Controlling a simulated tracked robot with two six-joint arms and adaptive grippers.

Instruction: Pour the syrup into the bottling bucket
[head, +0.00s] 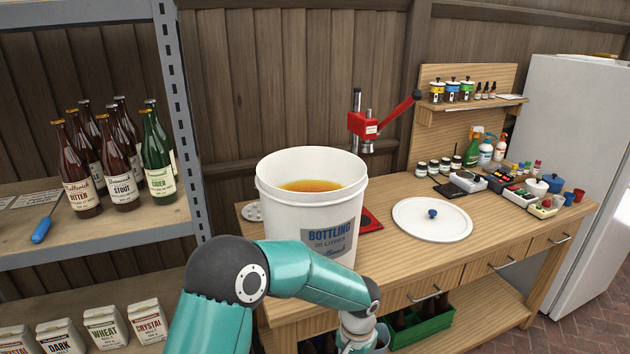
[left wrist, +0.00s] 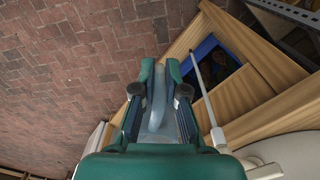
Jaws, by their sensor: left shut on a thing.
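The bottling bucket (head: 300,215) stands open on the wooden bench in the head view, with amber liquid (head: 312,186) inside. A white curved surface, seemingly the bucket (left wrist: 295,150), fills the lower right of the left wrist view. My left arm crosses in front of the bucket, its wrist low by the bench's front edge. My left gripper (left wrist: 160,80) is shut on a smooth grey-blue thing (left wrist: 157,105) in the left wrist view. Only part of that thing shows, and I cannot tell whether it is the syrup vessel. No syrup is seen being poured. My right gripper is out of view.
A white lid (head: 432,222) with a blue knob lies right of the bucket. A red capper (head: 365,125) stands behind. Bottles (head: 120,165) fill the left shelf. Small jars, sprays and boxes crowd the bench's right end. A green crate (head: 425,325) sits below.

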